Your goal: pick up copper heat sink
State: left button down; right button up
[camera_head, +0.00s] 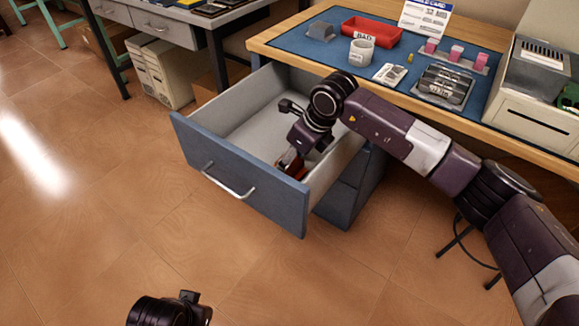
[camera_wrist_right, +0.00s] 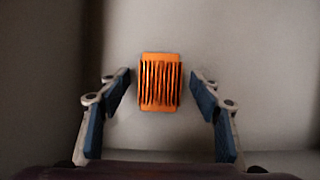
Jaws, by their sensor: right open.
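The copper heat sink (camera_wrist_right: 160,82) is a small orange finned block in the right wrist view. It lies on the pale floor of the open drawer (camera_head: 240,207). My right gripper (camera_head: 292,164) reaches down into the drawer near its front right corner. In the wrist view its two blue-padded fingers are open, one on each side of the heat sink, with a gap to both sides. Nothing is held. In the head view my gripper and wrist largely hide the heat sink. Only part of my left arm shows at the bottom edge, without its fingers.
The drawer's walls surround my right gripper closely. A beige machine (camera_head: 530,105) stands at right. The floor at left is clear.

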jog(key=shift+a+f, duration=0.1)
jog(key=shift+f, duration=0.25)
jog(key=shift+c, duration=0.3)
jog(key=c, duration=0.9)
jog(key=shift+w+r, duration=0.1)
